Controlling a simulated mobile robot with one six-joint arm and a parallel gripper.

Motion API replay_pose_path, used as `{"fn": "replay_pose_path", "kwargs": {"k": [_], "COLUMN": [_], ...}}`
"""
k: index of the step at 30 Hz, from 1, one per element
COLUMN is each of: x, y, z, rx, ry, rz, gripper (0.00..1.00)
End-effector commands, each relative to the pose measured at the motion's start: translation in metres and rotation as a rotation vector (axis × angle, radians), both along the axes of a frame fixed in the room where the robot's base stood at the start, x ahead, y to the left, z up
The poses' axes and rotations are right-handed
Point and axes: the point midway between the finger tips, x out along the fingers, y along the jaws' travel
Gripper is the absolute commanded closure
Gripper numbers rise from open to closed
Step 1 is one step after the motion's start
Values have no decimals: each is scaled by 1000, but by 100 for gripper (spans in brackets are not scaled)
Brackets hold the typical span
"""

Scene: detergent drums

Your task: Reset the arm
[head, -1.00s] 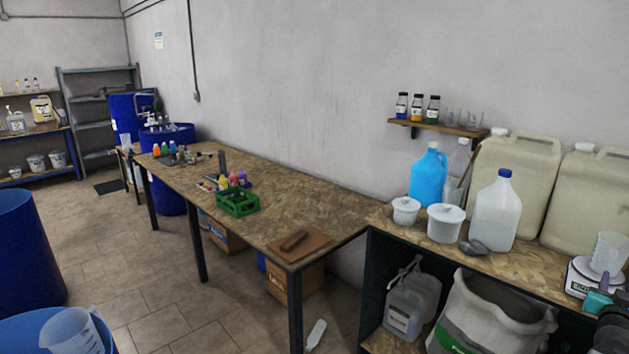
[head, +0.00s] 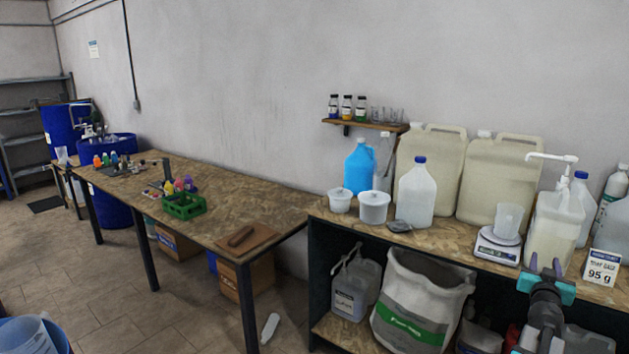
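My gripper (head: 546,266) shows at the lower right of the head view, on my dark arm, with teal parts at its sides. Its two fingertips stand apart with a gap between them, and I see nothing held. In the picture it overlaps the front edge of the shelf bench (head: 460,245), below the white pump jug (head: 553,232). I cannot tell whether it touches anything. The lower arm runs off the bottom edge of the view.
A scale (head: 497,246) with a clear beaker (head: 508,222) and a "95 g" sign (head: 602,267) stand near the gripper. A white sack (head: 420,290) sits on the lower shelf. The long table (head: 225,215) holds a green crate (head: 184,207). Floor at left is largely open.

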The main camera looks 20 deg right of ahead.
Motion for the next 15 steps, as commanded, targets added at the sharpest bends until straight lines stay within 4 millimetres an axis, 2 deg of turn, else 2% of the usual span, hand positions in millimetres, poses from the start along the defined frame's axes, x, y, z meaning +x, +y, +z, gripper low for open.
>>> {"fn": "replay_pose_path", "kwargs": {"k": [3,10,15], "x": [-1,20,41], "y": [-1,12,26], "z": [0,-3,-13], "rx": [0,3,14], "ry": [0,2,8], "rz": [-1,29,59], "gripper": [65,65,65]}}
